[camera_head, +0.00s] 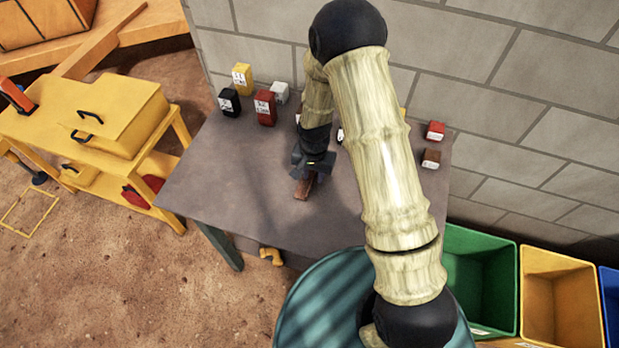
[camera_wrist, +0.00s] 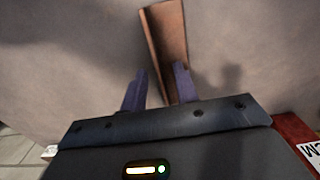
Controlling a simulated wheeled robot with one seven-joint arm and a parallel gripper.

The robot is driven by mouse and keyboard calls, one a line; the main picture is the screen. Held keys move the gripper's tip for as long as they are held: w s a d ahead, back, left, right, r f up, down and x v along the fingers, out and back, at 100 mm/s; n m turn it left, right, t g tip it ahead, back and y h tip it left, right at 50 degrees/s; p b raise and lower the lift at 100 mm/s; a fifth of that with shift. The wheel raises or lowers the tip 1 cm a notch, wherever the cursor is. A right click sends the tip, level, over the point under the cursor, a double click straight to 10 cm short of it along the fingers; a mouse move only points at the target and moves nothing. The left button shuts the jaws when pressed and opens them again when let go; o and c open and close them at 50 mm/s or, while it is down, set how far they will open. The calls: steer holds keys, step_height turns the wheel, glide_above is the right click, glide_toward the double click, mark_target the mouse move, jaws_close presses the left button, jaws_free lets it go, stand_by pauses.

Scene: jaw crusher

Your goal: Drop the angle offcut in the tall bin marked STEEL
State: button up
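The angle offcut (camera_head: 303,189) is a short rusty-brown strip lying on the grey table (camera_head: 235,190). In the wrist view the offcut (camera_wrist: 167,35) shows an L-shaped fold and extends away beyond my fingers. My gripper (camera_head: 312,168) is low over the offcut, pointing down. In the wrist view my gripper (camera_wrist: 160,78) has its two purple fingers apart, with the offcut's near end between them and close to the right finger. Whether they touch is unclear. A green bin (camera_head: 480,280), yellow bin (camera_head: 560,300) and blue bin (camera_head: 610,300) stand at the right; no STEEL marking is readable.
Small labelled blocks stand along the table's back, including a red one (camera_head: 265,107), a black one (camera_head: 229,102) and a yellow one (camera_head: 242,77). Another red block (camera_head: 435,131) is at the right. A block wall (camera_head: 530,110) rises behind. A yellow workbench (camera_head: 110,120) stands left.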

jaws_close()
step_height(320, 180, up, 10)
steer(key=b, duration=0.1)
steer(key=shift+b, duration=0.4)
stand_by(0.3)
stand_by(0.4)
